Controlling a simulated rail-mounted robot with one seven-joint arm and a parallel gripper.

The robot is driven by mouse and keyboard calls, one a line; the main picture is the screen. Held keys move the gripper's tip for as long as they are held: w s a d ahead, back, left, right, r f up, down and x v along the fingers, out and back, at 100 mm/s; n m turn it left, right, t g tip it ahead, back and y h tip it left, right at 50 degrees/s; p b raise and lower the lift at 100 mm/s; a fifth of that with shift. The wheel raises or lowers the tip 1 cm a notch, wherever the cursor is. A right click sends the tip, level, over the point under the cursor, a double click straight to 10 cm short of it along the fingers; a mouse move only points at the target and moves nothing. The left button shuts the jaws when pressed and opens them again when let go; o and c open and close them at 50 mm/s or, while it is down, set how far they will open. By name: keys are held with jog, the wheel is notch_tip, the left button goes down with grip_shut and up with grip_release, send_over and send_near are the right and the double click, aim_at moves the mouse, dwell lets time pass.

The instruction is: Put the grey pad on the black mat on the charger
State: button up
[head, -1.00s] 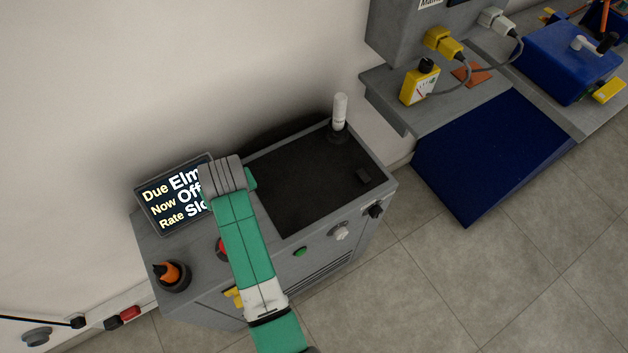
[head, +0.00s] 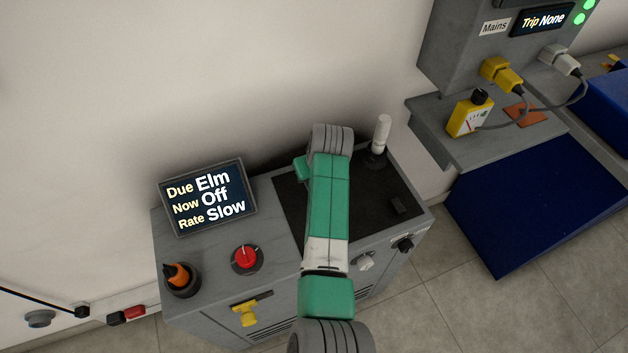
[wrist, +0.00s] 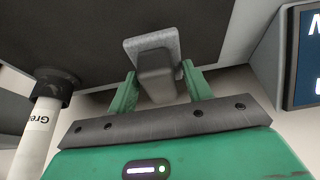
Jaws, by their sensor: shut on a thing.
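The charger (head: 225,295) is a grey cabinet by the wall, with the black mat (head: 287,200) on its top. The mat also fills the upper left of the wrist view (wrist: 70,35). My gripper (wrist: 160,76) has its green fingers shut on the dark grey grip of the grey pad (wrist: 170,46). In the wrist view the pad's light grey plate shows against the mat. I cannot tell whether it touches the mat or hangs above it. In the head view my arm crosses the mat and hides the pad and fingers.
A screen (head: 208,196), red knob (head: 247,258) and orange-handled holder (head: 180,278) are on the left. A grey shelf (head: 455,150) is to the right.

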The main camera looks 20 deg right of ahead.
notch_tip(320, 180, down, 3)
jog(key=shift+r+b, duration=0.1)
jog(key=shift+b, duration=0.3)
jog(key=shift+s+a, duration=0.15)
jog(key=o, duration=1.1)
